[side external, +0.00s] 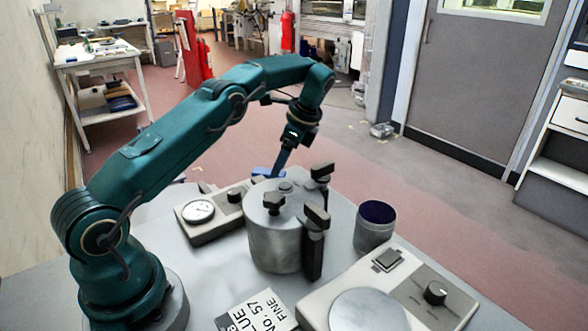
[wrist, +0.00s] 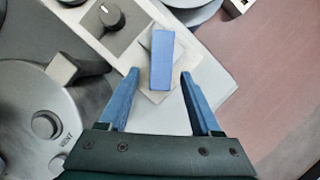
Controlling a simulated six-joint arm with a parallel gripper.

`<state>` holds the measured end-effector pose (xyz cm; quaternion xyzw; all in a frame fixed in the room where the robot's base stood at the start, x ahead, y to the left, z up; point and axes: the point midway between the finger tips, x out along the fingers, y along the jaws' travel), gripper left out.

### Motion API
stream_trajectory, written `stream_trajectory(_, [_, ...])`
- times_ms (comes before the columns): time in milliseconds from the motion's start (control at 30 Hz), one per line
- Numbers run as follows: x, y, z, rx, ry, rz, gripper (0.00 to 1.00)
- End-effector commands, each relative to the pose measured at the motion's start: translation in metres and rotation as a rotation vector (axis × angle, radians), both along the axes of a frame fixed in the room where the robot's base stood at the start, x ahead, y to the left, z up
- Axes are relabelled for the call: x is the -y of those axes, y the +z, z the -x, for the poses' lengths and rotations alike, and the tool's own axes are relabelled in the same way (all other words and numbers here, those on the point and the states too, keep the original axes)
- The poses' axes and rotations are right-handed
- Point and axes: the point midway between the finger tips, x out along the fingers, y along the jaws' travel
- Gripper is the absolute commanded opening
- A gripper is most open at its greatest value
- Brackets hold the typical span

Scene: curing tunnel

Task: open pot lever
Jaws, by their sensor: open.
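The pot (side external: 272,247) is a grey metal cylinder with a flat lid, standing on the grey table. Dark lever-like clamps stand at its rim, one at the back right (side external: 321,173) and one at the front right (side external: 316,217). A dark knob (side external: 273,200) sits on the lid. In the side view my gripper (side external: 279,172) points down behind the pot, apart from the levers.
A blue block (wrist: 162,58) lies on a pale pad ahead of the fingers. A gauge box (side external: 200,211) stands left of the pot. A dark-filled can (side external: 374,232) stands right. A scale-like device (side external: 430,293) and a printed card (side external: 257,311) are in front.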

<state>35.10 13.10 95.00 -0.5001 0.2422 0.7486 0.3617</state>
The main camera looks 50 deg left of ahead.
Motion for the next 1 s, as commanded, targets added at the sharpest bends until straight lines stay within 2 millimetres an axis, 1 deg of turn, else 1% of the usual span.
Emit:
stream_trajectory(367, [0.005, 0.001, 0.007, 0.000, -0.148, 0.001, 0.65])
stream_trajectory(967, [0.011, 0.001, 0.024, 0.000, -0.490, -0.001, 0.65])
stream_trajectory(1000, [0.012, 0.005, 0.022, 0.003, -0.499, -0.003, 0.65])
